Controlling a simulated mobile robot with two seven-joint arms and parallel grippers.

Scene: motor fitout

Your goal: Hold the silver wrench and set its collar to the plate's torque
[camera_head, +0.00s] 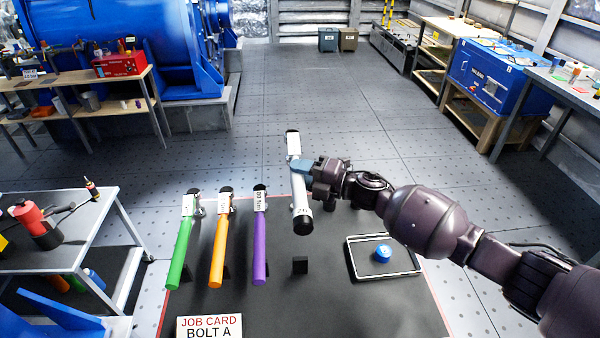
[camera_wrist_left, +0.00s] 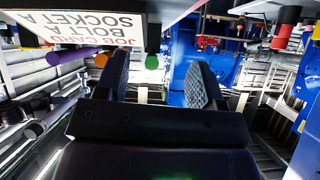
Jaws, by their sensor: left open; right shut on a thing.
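The silver wrench (camera_head: 300,186) is held above the dark bench top by my right gripper (camera_head: 306,168), which is shut on its shaft. It has a white label near its far end and a black near end. Dark marks by the near end look like "20", too small to be sure. My left gripper (camera_wrist_left: 158,78) shows only in the left wrist view, open and empty, with its two fingers apart. The job card (camera_head: 209,327) at the bench's front reads "BOLT A", its lower part cut off. It also shows upside down in the left wrist view (camera_wrist_left: 85,22).
Green (camera_head: 181,252), orange (camera_head: 218,252) and purple (camera_head: 260,245) wrenches with white labels stand left of the silver one. A small black block (camera_head: 300,265) and a tray (camera_head: 350,262) holding a blue round piece (camera_head: 382,253) are to the right. A side cart (camera_head: 110,215) stands left.

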